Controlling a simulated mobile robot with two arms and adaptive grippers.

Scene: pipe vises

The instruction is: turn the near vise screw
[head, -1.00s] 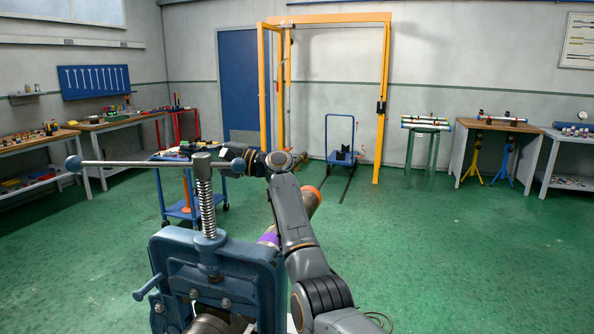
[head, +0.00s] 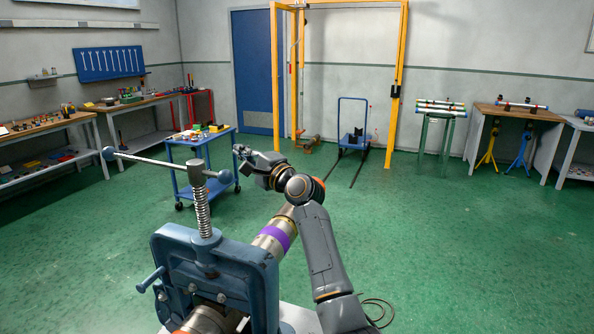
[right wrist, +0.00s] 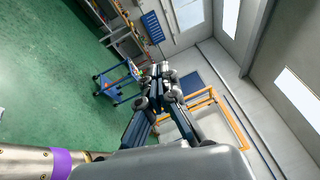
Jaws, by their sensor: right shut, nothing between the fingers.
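The near vise (head: 215,270) is a blue frame at the lower left of the head view. Its threaded screw (head: 202,212) stands upright from the top. A grey T-bar handle (head: 160,163) with blue ball ends (head: 109,153) crosses the screw's top. A pipe (head: 275,237) with a purple band runs through the vise. My right gripper (head: 240,153) is shut and empty, beyond and right of the handle, apart from it. In the right wrist view the gripper fingers (right wrist: 160,75) are together with nothing between them. My left gripper is out of view.
A blue cart (head: 205,145) with small items stands behind the handle. Workbenches (head: 45,135) line the left wall. A yellow gantry (head: 395,90) stands at the back. Green floor (head: 450,250) is open to the right.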

